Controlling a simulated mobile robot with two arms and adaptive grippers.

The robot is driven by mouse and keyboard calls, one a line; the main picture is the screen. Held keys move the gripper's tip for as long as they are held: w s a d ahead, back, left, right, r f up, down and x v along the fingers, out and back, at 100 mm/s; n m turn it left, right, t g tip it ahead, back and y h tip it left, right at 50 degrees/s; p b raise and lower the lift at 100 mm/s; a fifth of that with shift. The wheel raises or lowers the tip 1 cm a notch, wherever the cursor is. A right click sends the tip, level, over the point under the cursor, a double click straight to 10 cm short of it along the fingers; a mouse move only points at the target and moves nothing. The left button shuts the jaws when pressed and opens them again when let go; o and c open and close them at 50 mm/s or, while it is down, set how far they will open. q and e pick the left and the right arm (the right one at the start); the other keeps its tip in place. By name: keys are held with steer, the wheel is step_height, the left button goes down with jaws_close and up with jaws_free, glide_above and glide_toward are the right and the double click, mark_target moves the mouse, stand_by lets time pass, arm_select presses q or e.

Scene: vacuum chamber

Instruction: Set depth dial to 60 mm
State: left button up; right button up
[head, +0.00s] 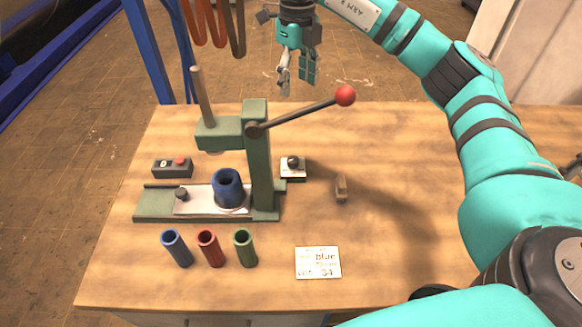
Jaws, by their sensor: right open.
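A small pale block with a dark round knob (293,166), which looks like the depth dial, sits on the table just right of the press column. Its scale and setting are too small to read. My right gripper (297,80) hangs open and empty near the top middle, in line with the table's far edge and well apart from the knob. My left gripper is not in view.
A green press (258,150) with a red-balled lever (345,96) stands beside the knob. A blue ring part (228,188) sits on its base.

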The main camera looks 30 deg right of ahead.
steer(key=b, duration=0.5)
glide_above(294, 160)
step_height(294, 160, down, 7)
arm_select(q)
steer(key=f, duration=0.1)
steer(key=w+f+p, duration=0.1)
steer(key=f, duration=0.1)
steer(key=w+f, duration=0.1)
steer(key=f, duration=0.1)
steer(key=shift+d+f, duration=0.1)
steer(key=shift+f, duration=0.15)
arm_select(e)
step_height(294, 160, down, 19)
steer(key=shift+r, duration=0.2)
jaws_close()
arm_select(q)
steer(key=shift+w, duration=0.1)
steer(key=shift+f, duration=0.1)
